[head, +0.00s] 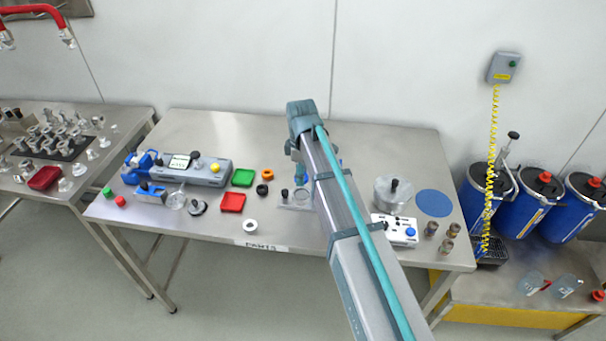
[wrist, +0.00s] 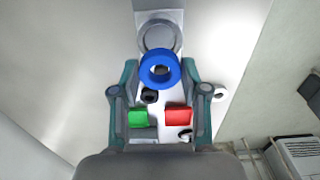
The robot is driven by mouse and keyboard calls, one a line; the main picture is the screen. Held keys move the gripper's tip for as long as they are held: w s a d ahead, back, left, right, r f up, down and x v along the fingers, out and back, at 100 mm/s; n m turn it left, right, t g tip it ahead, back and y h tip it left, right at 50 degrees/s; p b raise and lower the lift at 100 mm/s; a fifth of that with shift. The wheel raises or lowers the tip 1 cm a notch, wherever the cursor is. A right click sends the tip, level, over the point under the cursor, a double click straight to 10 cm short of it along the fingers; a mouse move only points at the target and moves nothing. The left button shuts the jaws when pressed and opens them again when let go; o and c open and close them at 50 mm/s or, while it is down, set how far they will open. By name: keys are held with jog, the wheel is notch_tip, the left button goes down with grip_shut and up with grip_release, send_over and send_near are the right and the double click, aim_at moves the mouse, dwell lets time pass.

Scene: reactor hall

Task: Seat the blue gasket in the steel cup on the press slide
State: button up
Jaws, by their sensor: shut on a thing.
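In the wrist view my gripper (wrist: 160,68) is shut on the blue gasket (wrist: 146,67), a thick ring held at the fingertips with its hole toward the camera. Beyond it is the steel cup (wrist: 160,27), a round grey ring on the flat grey press slide (wrist: 146,16). The gasket overlaps the cup's near edge in the picture and appears above it, off centre toward the camera side. In the head view my arm covers part of this area. A small grey plate (head: 290,205) shows below my gripper (head: 297,172); the gasket is hard to make out there.
A steel pot (head: 393,203) and a white control box (head: 394,232) stand to the right.

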aim_at(302, 194)
jog(key=shift+f+b, duration=1.3)
jog(key=shift+f, duration=1.4)
jog(key=shift+d+f, duration=0.1)
jog(key=shift+f, duration=0.5)
dwell(0.4)
jog(key=o, duration=1.4)
jog(key=shift+r+p, duration=2.05)
jog(key=shift+r, duration=1.45)
